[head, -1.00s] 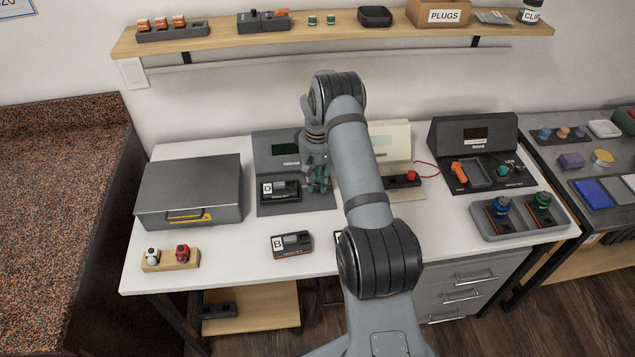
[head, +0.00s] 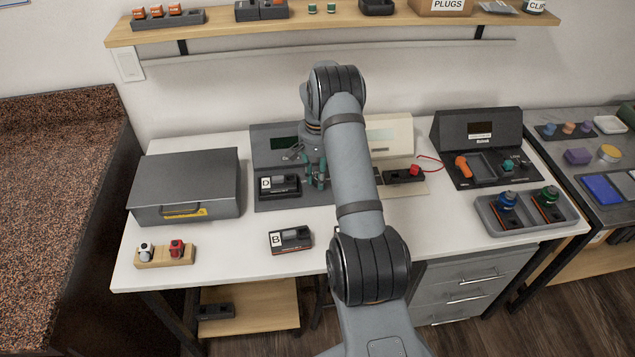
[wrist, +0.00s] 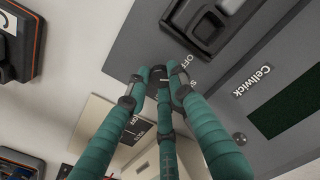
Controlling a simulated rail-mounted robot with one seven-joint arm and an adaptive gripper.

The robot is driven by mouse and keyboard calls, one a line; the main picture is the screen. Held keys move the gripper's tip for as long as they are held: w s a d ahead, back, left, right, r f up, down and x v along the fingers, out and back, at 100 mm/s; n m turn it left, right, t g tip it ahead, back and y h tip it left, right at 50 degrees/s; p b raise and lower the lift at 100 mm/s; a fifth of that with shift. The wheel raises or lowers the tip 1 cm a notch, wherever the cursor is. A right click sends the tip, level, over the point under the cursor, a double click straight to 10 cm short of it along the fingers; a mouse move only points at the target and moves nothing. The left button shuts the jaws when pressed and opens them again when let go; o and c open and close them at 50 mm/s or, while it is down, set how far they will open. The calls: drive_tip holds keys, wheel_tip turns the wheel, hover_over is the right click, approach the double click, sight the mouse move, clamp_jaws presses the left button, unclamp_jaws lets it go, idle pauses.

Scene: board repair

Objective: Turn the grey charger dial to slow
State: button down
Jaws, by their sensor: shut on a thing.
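The grey charger (head: 268,140) stands at the back of the white table, left of centre. In the wrist view its face (wrist: 235,70) shows the name Cellwick, an OFF mark and a partly covered letter S beside the dial. The dial (wrist: 158,73) is a small dark knob, mostly hidden by my fingers. My gripper (head: 319,180) is down at the charger's right side, and its teal fingers (wrist: 158,85) are shut around the dial. Which mark the dial points to is hidden. A battery pack marked D (head: 280,187) lies in the charger's bay.
Battery pack B (head: 290,239) lies in front. A grey case (head: 185,180) is at left. The white table (head: 225,235) is clear between them.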

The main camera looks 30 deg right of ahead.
sight(317, 180)
drive_tip(key=m+b, duration=0.3)
drive_tip(key=m, duration=0.3)
drive_tip(key=shift+b, duration=0.35)
idle(0.4)
drive_tip(key=c, duration=1.6)
unclamp_jaws()
drive_tip(key=shift+o, duration=0.4)
drive_tip(key=shift+r, duration=0.1)
wheel_tip(317, 180, up, 12)
drive_tip(key=shift+f, duration=0.2)
